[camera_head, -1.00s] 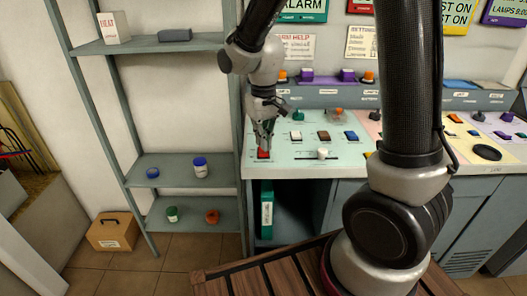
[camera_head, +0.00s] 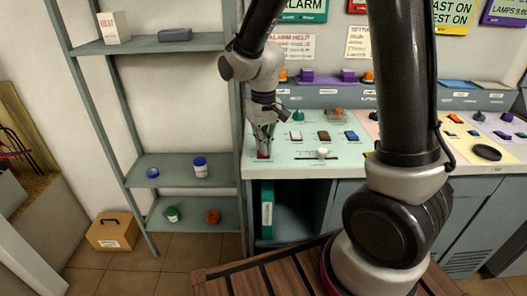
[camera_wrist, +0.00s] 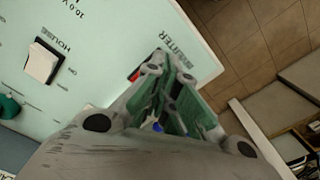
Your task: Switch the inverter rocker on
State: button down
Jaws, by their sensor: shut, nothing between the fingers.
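The inverter rocker is a small red switch (camera_head: 263,157) at the front left corner of the pale green panel (camera_head: 330,165). In the wrist view a red and dark sliver of it (camera_wrist: 134,75) shows beside the fingertips, near a label ending in "ERTER". My gripper (camera_head: 263,149) is shut and empty, pointing down over the rocker; its fingertips (camera_wrist: 153,62) hide most of the switch. I cannot tell whether they touch it or which way the rocker is tilted.
A white slider knob (camera_head: 322,153) is near the front edge. A grey shelf rack (camera_head: 180,165) stands close on the left.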

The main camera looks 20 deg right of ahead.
jog(key=shift+f, duration=0.4)
jog(key=shift+r, duration=3.55)
jog(key=shift+s+d+f, duration=0.1)
jog(key=shift+s, duration=0.15)
jog(key=s+d+r+m+t, duration=0.1)
jog(key=s+d+r+t, duration=0.1)
jog(key=s+d+r, duration=0.3)
jog(key=s+d+r+m+t, duration=0.1)
jog(key=s+d+r+t, duration=0.1)
jog(key=s+d+r, duration=0.4)
jog(key=s+d, duration=0.3)
jog(key=s, duration=0.4)
jog(key=shift+s+d+r, duration=0.25)
jog(key=shift+d+r, duration=0.05)
jog(key=shift+d, duration=0.05)
